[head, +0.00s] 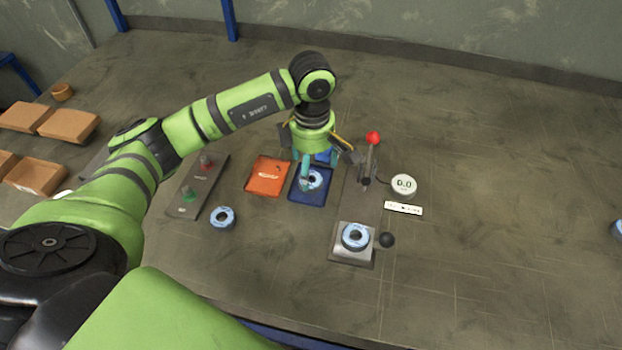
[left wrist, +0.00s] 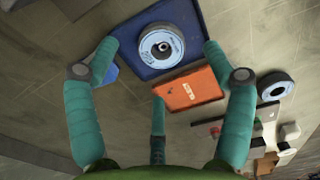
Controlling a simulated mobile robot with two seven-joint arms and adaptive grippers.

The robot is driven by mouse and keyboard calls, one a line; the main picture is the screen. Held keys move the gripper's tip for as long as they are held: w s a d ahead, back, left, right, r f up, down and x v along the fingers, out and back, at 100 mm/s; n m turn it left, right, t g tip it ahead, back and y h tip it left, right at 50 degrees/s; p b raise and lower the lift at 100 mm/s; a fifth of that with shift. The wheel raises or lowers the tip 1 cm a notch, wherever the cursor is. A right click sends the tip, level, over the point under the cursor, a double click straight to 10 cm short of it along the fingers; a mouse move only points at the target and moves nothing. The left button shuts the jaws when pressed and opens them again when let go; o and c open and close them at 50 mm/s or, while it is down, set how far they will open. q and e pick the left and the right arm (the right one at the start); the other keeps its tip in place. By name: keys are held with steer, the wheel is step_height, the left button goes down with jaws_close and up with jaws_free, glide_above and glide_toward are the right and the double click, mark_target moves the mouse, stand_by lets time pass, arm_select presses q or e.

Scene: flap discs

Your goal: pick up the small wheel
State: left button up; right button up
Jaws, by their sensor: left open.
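The wheels are blue-and-dark flap discs with a centre hole. One disc (head: 315,180) lies flat on the blue tray (head: 298,196); this disc also shows in the left wrist view (left wrist: 162,47). My left gripper (head: 314,166) is over the blue tray, its teal fingers pointing down. Another disc (head: 222,217) lies on the bare table, and one (head: 355,236) sits on a grey metal plate (head: 345,257). I cannot tell for sure which is the small one. My right gripper is not in view.
An orange tray (head: 267,176) lies left of the blue one, and a button box (head: 199,188) stands beyond it. A red-knobbed lever (head: 373,139) and a round display (head: 403,185) stand to the right. Brown boxes (head: 68,125) are at far left. The table's right is mostly clear.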

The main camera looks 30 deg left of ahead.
mark_target(311, 177)
arm_select(q)
step_height(311, 177, down, 4)
steer(key=shift+a+f+p, duration=0.1)
steer(key=shift+p, duration=0.55)
steer(key=shift+s, duration=0.15)
steer(key=c, duration=1.6)
steer(key=shift+c, duration=0.2)
